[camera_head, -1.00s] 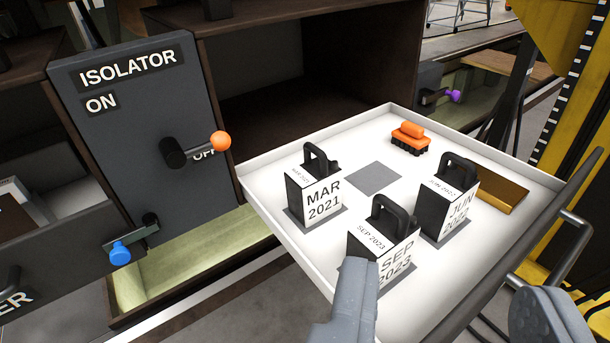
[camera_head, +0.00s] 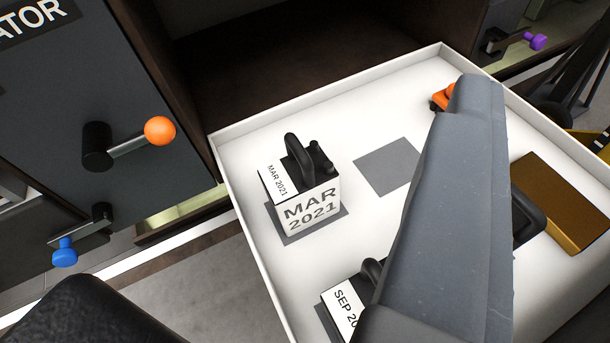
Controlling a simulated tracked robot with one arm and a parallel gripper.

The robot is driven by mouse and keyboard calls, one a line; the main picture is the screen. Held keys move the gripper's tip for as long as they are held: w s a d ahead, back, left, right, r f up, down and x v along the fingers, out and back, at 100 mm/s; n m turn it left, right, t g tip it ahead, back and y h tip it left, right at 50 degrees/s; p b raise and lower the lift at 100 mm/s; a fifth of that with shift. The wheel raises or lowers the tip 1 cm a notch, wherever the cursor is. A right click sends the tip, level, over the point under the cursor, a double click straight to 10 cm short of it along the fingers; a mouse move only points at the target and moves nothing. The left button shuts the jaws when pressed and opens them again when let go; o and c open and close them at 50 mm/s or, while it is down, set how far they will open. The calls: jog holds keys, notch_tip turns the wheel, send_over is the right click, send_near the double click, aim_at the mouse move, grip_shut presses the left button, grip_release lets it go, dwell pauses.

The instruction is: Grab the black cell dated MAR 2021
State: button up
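The black cell dated MAR 2021 (camera_head: 308,192) stands upright in the white tray (camera_head: 222,150), on a grey square at its left side. Its white label faces me, and its black handle is on top. My gripper (camera_head: 280,185) is open and empty. One long grey finger crosses the right half of the view, and a dark rounded part shows at bottom left. The MAR 2021 cell appears between them, with no visible contact. The SEP cell (camera_head: 340,305) is partly hidden behind the grey finger. Another cell is mostly hidden there, with its black handle (camera_head: 528,215) showing.
An empty grey square (camera_head: 388,165) lies right of the MAR 2021 cell. An orange brush-like item (camera_head: 441,98) and a brass block (camera_head: 560,205) are in the tray. At left, an isolator panel (camera_head: 60,110) carries an orange-knobbed lever (camera_head: 158,131) and a blue-knobbed one (camera_head: 65,252).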

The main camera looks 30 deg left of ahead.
jog(key=o, duration=0.4)
jog(key=shift+w, duration=0.15)
jog(key=o, duration=0.5)
jog(key=shift+w+a+n+p, duration=0.2)
jog(key=shift+n+p, duration=0.1)
jog(key=shift+o, duration=0.5)
jog(key=w+a+f+n+g+h+p, duration=0.1)
jog(key=w+a+f+n+g+p, duration=0.1)
jog(key=w+a+f+n+p, duration=0.1)
jog(key=w+a+n+p, duration=0.1)
jog(key=n+p, duration=0.1)
jog(key=n, duration=0.1)
jog(key=shift+w+a+f+n+g+h, duration=0.3)
jog(key=shift+w+n+g, duration=0.1)
jog(key=n+g+h+p, duration=0.35)
jog(key=n+p, duration=0.55)
jog(key=n, duration=0.4)
send_over(292, 152)
jog(key=s+d, duration=0.2)
jog(key=s, duration=0.1)
notch_tip(292, 152, down, 5)
jog(key=a+f+n+t+h+p, duration=0.25)
jog(key=a+n+p, duration=0.2)
jog(key=n, duration=0.35)
jog(key=shift+g+h, duration=0.4)
notch_tip(292, 152, down, 7)
jog(key=shift+f, duration=0.2)
jog(key=shift+x, duration=3.15)
